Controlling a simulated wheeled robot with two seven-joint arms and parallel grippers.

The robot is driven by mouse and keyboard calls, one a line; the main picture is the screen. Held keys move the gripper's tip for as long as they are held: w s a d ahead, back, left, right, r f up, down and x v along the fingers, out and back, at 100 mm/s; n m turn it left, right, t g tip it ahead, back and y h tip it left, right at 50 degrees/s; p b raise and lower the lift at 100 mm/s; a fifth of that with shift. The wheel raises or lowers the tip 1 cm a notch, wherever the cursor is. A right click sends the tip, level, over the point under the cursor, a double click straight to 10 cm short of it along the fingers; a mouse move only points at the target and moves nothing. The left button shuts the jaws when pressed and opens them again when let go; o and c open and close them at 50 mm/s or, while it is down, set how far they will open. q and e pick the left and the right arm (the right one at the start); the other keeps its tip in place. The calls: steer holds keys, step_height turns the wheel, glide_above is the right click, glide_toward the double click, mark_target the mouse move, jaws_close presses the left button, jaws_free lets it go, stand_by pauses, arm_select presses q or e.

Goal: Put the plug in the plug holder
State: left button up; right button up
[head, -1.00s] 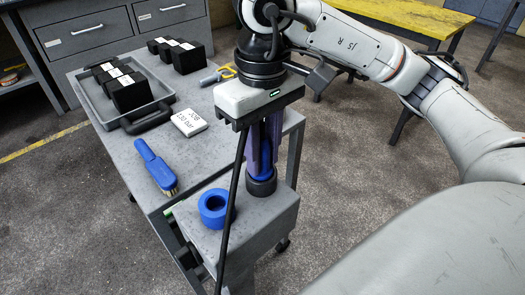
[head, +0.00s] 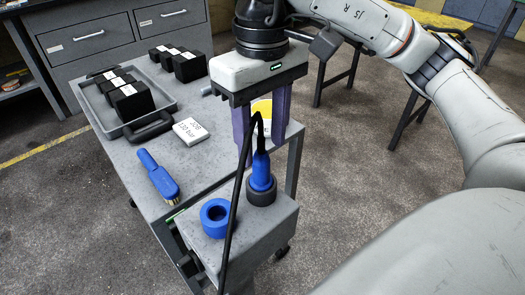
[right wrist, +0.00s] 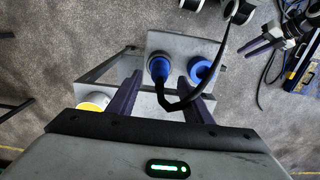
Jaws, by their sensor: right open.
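The blue plug (head: 261,172) stands upright in a dark ring-shaped holder (head: 261,194) on the grey box at the trolley's near end. Its black cable (head: 236,195) arches from its top and hangs down in front. A blue round ring with a hole (head: 215,217) sits beside it, empty. My right gripper (head: 262,148) is open above the plug, its purple fingers apart on either side of the cable. The right wrist view shows the plug (right wrist: 160,68) just beyond the open fingers, with the blue ring (right wrist: 201,71) to its right. My left gripper shows small at that view's upper right (right wrist: 258,45); its opening is unclear.
The grey trolley top (head: 215,150) holds a blue-handled brush (head: 158,176), a white labelled block (head: 190,130), a grey tray (head: 165,101) with black blocks, and a yellow-topped round item (head: 262,108) behind the fingers. The cable hangs close to my right fingers.

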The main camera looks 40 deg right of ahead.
step_height(320, 180, up, 4)
steer(key=shift+r+p, duration=0.1)
steer(key=shift+p, duration=0.35)
